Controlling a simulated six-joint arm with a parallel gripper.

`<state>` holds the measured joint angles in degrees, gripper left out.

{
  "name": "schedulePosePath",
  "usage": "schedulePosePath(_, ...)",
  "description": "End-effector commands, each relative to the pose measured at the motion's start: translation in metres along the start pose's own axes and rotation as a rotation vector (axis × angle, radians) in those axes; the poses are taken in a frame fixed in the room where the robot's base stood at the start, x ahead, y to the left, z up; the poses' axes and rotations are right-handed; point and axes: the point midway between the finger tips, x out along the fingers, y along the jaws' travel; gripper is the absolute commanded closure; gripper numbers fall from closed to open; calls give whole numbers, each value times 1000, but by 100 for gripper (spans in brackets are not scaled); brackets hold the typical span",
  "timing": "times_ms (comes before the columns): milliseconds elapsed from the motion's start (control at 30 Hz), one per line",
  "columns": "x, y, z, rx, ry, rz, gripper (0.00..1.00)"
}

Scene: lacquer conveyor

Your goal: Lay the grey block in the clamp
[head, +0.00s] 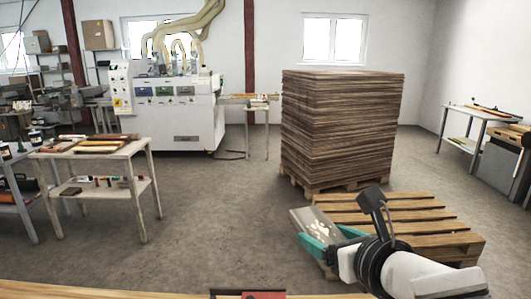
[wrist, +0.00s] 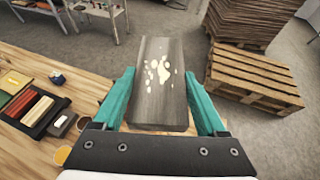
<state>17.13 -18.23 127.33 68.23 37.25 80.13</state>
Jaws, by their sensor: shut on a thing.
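The grey block (head: 313,222) is a flat, long piece with pale cream spots on its upper face. My gripper (head: 322,238) has teal fingers and is shut on it. In the wrist view the grey block (wrist: 155,100) lies lengthwise between the two fingers of my gripper (wrist: 158,78), its far end pointing away from me. It is held up in the air, to the right of the wooden worktop's items. I cannot make out the clamp in either view.
The wooden worktop (wrist: 85,80) carries a black tray (wrist: 55,106) with red and pale sticks, a small dark pot (wrist: 57,77) and an orange round thing (wrist: 62,155) at left. A pallet (head: 400,220) and a board stack (head: 340,130) stand on the floor beyond.

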Motion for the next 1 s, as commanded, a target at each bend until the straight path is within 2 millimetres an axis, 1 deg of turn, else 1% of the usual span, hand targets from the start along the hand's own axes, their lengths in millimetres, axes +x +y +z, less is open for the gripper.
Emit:
schedulePosePath(200,3,-1,-2,-2,1,10,97)
schedulePosePath(267,9,-3,-9,-8,3,34,97)
schedulePosePath(333,22,-9,-27,-27,6,99,97)
schedulePosePath(367,30,-12,-38,-40,7,140,97)
schedulePosePath(400,42,-16,-58,-63,9,211,97)
schedulePosePath(467,55,-21,-86,-109,6,324,97)
schedulePosePath(500,62,-24,-106,-143,5,402,97)
schedulePosePath(567,69,-27,-137,-198,4,526,97)
schedulePosePath(600,72,-29,-160,-235,3,613,97)
schedulePosePath(633,74,-30,-177,-262,1,679,97)
schedulePosePath(667,74,-31,-195,-291,1,747,97)
schedulePosePath(700,72,-31,-220,-330,-1,836,97)
schedulePosePath(800,62,-29,-271,-409,-3,1011,97)
schedulePosePath(900,50,-25,-305,-455,-3,1114,97)
schedulePosePath(1000,43,-22,-323,-477,-3,1162,97)
